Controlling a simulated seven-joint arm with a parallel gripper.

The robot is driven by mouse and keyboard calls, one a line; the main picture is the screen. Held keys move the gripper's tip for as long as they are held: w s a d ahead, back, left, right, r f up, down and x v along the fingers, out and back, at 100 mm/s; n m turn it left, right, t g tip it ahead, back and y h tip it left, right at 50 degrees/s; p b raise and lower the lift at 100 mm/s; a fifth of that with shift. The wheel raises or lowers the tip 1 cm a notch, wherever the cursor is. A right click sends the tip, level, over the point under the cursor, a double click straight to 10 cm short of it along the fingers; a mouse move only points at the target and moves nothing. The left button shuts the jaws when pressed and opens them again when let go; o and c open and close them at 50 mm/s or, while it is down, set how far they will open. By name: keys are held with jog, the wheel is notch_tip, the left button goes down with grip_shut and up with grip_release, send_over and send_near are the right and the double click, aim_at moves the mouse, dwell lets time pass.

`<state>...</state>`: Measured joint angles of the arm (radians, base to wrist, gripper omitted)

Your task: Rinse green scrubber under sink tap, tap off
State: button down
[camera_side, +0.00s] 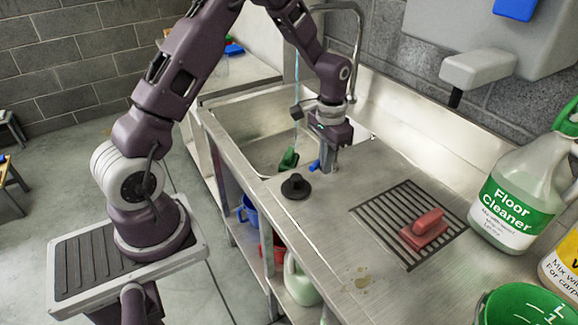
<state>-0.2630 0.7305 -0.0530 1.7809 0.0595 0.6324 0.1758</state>
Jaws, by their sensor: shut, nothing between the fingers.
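The green scrubber (288,159) is inside the sink basin (243,128), near its front right edge. A thin bluish stream (296,112) comes down just above it and looks like running water. The curved metal tap (358,42) rises behind the basin, partly hidden by my arm. My gripper (327,168) points down, shut and empty, over the counter at the right edge of the basin. A small blue piece (314,166) is beside the fingertips; I cannot tell whether they touch. The scrubber is to the left of my gripper, apart from it.
A red scrubber (425,229) lies on the drain grid (385,218). A floor cleaner bottle (512,205) and a green bucket (522,307) are at the right. The counter between knob and grid is clear.

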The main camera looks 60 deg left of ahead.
jog(key=shift+s+a, duration=0.65)
jog(key=shift+a, duration=0.35)
jog(key=shift+s+a, duration=0.15)
jog(key=shift+a, duration=0.5)
notch_tip(320, 180, up, 7)
jog(key=s+d+r+t, duration=0.2)
jog(key=s+d+r, duration=0.3)
jog(key=r, duration=0.5)
jog(key=s+d+r+t, duration=0.1)
jog(key=s+d, duration=0.3)
jog(key=s, duration=0.5)
jog(key=s+d+r+t, duration=0.2)
jog(key=s+d+r, duration=0.1)
jog(key=s, duration=0.7)
jog(key=shift+s+d+r+t, duration=0.25)
jog(key=shift+d+r+t, duration=0.1)
jog(key=shift+r, duration=0.3)
